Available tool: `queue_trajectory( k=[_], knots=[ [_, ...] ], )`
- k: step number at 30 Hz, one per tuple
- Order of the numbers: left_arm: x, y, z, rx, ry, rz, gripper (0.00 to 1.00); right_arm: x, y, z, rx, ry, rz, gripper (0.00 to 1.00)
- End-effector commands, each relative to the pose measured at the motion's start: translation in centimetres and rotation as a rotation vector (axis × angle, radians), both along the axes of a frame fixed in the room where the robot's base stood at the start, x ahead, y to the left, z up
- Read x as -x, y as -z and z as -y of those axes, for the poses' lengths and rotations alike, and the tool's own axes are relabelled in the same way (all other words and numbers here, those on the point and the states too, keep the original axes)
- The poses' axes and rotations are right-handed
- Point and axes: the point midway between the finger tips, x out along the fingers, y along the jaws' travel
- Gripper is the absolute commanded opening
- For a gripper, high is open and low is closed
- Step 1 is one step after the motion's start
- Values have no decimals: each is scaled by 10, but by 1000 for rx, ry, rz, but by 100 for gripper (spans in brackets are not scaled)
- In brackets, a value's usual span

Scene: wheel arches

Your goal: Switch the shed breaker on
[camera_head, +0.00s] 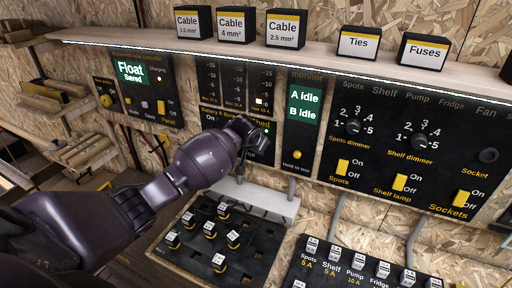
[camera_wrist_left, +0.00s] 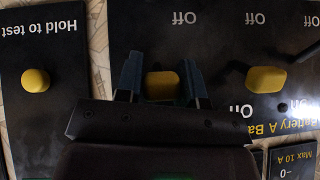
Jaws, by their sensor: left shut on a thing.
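The breaker panel (camera_head: 207,118) carries printing that begins "Battery A" and, at its right end, a partly covered label that reads like "Shed". My left gripper (camera_head: 252,130) is at the right part of this panel and hides much of it. In the upside-down left wrist view my left gripper (camera_wrist_left: 162,78) has one finger on each side of a yellow breaker lever (camera_wrist_left: 160,86) and is shut on it. This lever is nearest the "Hold to test" panel. "Off" shows above it in that view. Whether it is up or down is hard to tell. My right gripper is not in view.
Another yellow lever (camera_wrist_left: 267,79) sits beside the gripped one. The monitor panel (camera_head: 304,130) with its yellow test button (camera_head: 297,154) is close on the right. A shelf (camera_head: 330,62) with labelled boxes overhangs above, and fuse trays (camera_head: 180,250) lie below.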

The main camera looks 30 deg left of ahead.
Motion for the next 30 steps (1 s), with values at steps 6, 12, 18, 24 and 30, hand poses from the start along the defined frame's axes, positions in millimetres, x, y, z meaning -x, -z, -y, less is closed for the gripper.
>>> queue_trajectory(
  k=[6,12,18,24,30],
  knots=[
    [0,0,-2,-3,-2,-6,12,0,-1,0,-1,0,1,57],
    [0,-1,-2,-2,-3,-5,38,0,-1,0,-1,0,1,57],
    [0,-1,-1,-2,-2,-4,59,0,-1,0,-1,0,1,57],
    [0,-1,-1,0,-1,-4,59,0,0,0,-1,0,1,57],
    [6,-9,1,0,-1,-3,59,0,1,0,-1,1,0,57]
  ],
)
